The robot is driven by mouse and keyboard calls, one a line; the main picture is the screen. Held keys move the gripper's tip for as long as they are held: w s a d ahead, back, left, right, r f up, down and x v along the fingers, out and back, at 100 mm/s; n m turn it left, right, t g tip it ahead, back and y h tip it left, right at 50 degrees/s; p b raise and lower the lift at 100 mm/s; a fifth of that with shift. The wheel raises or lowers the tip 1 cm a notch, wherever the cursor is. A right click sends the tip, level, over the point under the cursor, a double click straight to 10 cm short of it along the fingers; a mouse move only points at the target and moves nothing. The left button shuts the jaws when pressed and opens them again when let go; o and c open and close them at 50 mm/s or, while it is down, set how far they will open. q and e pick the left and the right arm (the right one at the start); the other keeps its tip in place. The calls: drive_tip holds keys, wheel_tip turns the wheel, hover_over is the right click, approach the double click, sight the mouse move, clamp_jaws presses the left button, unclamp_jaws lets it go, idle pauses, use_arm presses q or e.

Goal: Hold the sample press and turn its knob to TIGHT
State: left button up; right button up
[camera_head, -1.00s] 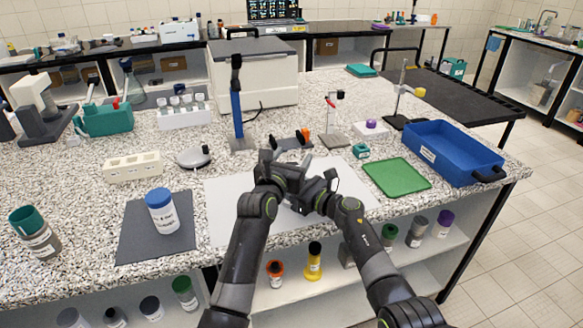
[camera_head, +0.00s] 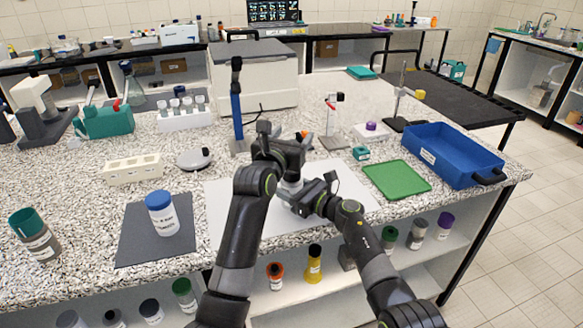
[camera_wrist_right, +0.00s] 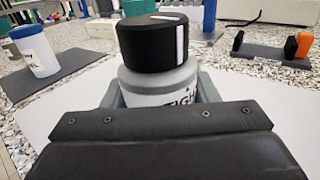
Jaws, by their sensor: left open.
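The sample press is a light grey cylinder with a black knob (camera_wrist_right: 165,42) on top; it stands upright. Its grey body (camera_wrist_right: 160,78) carries dark lettering, partly hidden, that reads like "TIGH". A white line on the knob's side and top sits roughly above those letters. My right gripper (camera_wrist_right: 155,92) has a finger on each side of the body and is shut on it. In the head view the press (camera_head: 291,186) shows between my two arms, its top covered. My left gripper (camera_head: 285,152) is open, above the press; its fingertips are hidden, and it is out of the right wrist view.
The press is over a white sheet (camera_head: 235,215). A white jar with a blue lid (camera_head: 161,212) stands on a dark mat (camera_head: 135,245) to the left. A green tray (camera_head: 396,180) and a blue bin (camera_head: 452,153) are on the right. A dark holder with an orange part (camera_wrist_right: 265,55) lies behind.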

drive_tip(key=o, duration=0.5)
